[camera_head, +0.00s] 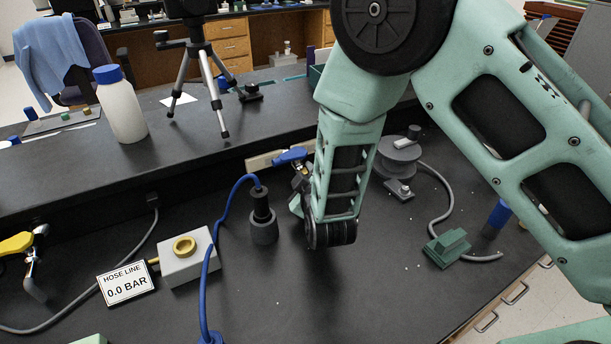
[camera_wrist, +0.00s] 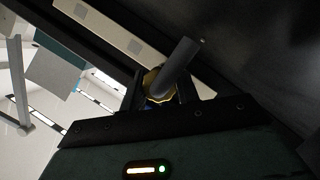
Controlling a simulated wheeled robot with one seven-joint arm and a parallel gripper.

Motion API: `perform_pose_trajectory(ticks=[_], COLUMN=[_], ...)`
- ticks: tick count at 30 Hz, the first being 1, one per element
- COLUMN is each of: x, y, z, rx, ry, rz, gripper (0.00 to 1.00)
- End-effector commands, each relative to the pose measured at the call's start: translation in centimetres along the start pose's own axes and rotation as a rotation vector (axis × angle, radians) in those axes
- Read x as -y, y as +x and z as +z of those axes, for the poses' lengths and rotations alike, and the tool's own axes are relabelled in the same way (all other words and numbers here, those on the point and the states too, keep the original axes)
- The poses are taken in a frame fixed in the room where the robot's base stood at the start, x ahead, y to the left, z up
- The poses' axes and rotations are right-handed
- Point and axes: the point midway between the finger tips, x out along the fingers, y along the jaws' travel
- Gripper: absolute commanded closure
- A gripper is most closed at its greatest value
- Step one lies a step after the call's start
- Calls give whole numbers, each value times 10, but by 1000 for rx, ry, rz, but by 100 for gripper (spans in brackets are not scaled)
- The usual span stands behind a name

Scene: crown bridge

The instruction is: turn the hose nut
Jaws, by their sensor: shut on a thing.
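My gripper (camera_head: 299,184) is at the back of the bench, just below a blue lever handle (camera_head: 290,156). In the wrist view my gripper (camera_wrist: 167,92) is shut on a brass-coloured hose nut (camera_wrist: 153,88), with a dark finger on either side. A grey tube (camera_wrist: 178,65) sticks out past the nut, slanting up and to the right. In the head view the nut is largely hidden by my gripper and arm. A blue hose (camera_head: 210,270) runs from a dark stepped cylinder (camera_head: 264,226) towards the front.
A sign (camera_head: 127,285) reads "HOSE LINE 0.0 BAR", beside a grey box with a yellow ring (camera_head: 185,246). A yellow-handled tap (camera_head: 17,243) is at left. A grey spool (camera_head: 400,155) and green block (camera_head: 447,248) are at right.

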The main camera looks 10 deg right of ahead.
Motion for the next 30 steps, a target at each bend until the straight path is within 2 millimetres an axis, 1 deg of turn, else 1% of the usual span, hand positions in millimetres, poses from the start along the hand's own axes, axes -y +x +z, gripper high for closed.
perform_pose_trajectory(ticks=[6,7,8,16,20,23,26,30], x=[0,0,0,0,1,1,1,2], y=[0,0,0,0,-7,-21,-42,-75], z=[1,1,1,1,0,0,0,0], rx=[2,2,2,1,1,-1,0,-2], ry=[-2,-2,-2,-1,-1,-1,-2,-2], rz=[0,-1,-1,-1,-3,-5,-5,-5], gripper=[92,66,60,60,60,60,60,60])
